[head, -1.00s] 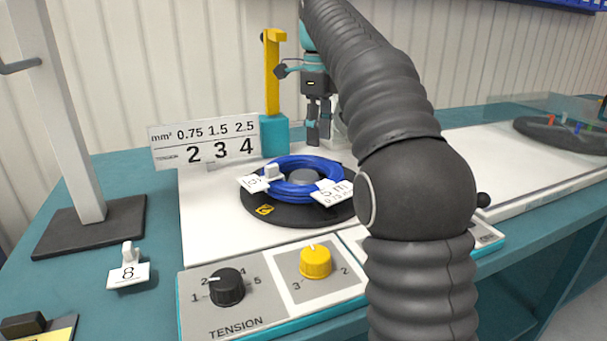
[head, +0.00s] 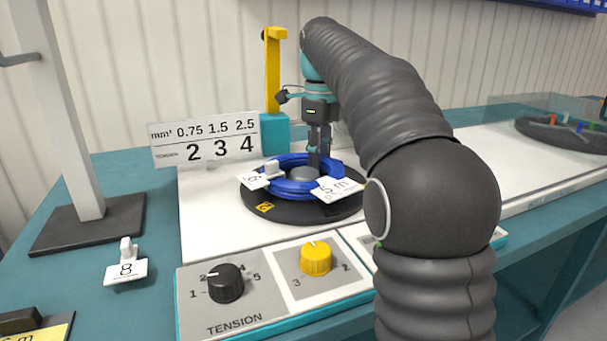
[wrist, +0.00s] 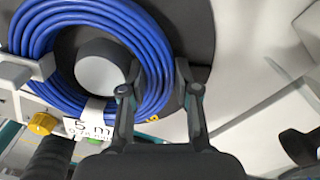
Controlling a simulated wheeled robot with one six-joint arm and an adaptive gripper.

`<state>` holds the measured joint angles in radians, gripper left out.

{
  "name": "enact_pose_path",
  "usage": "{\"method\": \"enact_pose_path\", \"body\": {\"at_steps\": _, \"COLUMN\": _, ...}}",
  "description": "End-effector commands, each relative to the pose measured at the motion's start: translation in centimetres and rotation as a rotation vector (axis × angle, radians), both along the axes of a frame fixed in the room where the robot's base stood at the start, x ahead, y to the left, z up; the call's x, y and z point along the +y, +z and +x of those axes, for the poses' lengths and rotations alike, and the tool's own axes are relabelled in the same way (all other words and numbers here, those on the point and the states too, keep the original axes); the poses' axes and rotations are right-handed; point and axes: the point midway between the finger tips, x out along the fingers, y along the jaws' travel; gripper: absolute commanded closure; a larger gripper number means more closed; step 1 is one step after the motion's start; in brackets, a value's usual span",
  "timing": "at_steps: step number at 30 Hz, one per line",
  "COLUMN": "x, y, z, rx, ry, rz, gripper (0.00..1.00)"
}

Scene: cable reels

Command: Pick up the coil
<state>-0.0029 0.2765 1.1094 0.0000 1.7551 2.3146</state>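The coil is a ring of blue cable (head: 290,188) lying on a round black turntable (head: 275,214) around a grey hub (head: 303,175). My gripper (head: 319,158) is above the coil's far right part, pointing down. In the wrist view the gripper (wrist: 159,92) is open. One finger is over the inside of the ring near the hub, the other outside it, with the blue cable (wrist: 156,60) between them. I cannot tell whether either finger touches it. A white "5 m" tag (head: 338,190) hangs at the coil's front right.
A sign with numbers (head: 205,142) and a yellow post (head: 273,75) stand behind the turntable. A panel with a black knob (head: 226,284) and a yellow knob (head: 316,258) is in front. A grey post (head: 60,110) stands at left. A tagged "8" piece (head: 126,268) lies on the bench.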

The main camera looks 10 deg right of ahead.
Motion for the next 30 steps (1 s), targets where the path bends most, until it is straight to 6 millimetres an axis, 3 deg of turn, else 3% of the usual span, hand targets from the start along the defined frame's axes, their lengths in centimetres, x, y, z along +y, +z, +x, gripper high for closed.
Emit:
{"method": "enact_pose_path", "body": {"at_steps": 14, "x": 0.0, "y": 0.3, "z": 0.0, "rx": 0.000, "ry": 0.000, "rz": 0.000, "gripper": 1.00}}
{"method": "enact_pose_path", "body": {"at_steps": 27, "x": 0.0, "y": 3.9, "z": 0.1, "rx": -0.001, "ry": 0.000, "rz": 0.000, "gripper": 1.00}}
{"method": "enact_pose_path", "body": {"at_steps": 30, "x": -0.2, "y": 3.5, "z": -1.0, "rx": 0.000, "ry": 0.000, "rz": 0.000, "gripper": 1.00}}
